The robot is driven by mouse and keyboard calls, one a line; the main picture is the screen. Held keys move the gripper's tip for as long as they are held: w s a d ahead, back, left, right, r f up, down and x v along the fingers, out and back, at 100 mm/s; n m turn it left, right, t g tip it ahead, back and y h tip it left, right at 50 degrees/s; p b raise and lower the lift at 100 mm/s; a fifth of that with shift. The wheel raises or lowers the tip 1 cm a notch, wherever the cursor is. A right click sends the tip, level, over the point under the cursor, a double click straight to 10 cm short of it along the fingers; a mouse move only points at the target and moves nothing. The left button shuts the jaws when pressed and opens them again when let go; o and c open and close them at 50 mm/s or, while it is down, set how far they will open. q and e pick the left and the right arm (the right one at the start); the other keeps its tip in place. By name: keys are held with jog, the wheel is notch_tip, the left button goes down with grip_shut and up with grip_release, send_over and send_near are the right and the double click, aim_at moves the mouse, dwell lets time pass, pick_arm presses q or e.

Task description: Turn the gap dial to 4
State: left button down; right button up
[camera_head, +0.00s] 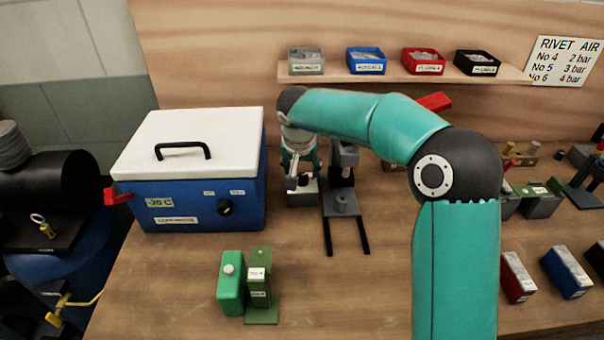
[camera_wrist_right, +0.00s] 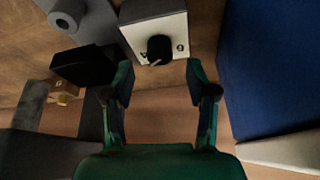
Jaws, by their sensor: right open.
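A black round dial (camera_wrist_right: 159,48) with a pale pointer mark sits on the white face of a small grey box; its markings are too small to read. I take it to be the gap dial. The box (camera_head: 302,198) stands between the blue cooler and a grey press in the head view, its top partly covered by my gripper. My right gripper (camera_wrist_right: 160,76) is open and empty, its fingertips just short of the dial on either side. In the head view my right gripper (camera_head: 299,172) hangs over the box. My left gripper is not in view.
The blue cooler (camera_head: 190,188) with a white lid stands close left of the box. The grey press (camera_head: 342,204) stands close right. A green can (camera_head: 231,282) is in front. A shelf (camera_head: 400,74) with several bins runs behind. The front middle of the bench is clear.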

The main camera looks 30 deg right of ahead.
aim_at(302, 176)
jog(key=shift+x, duration=2)
grip_shut()
jog(key=shift+a+f+m+b, duration=0.15)
jog(key=shift+m+b, duration=0.25)
jog(key=shift+b, duration=0.25)
jog(key=shift+r, duration=0.2)
grip_release()
jog(key=v, duration=1.1)
jog(key=shift+a+r, duration=0.15)
jog(key=shift+r, duration=0.25)
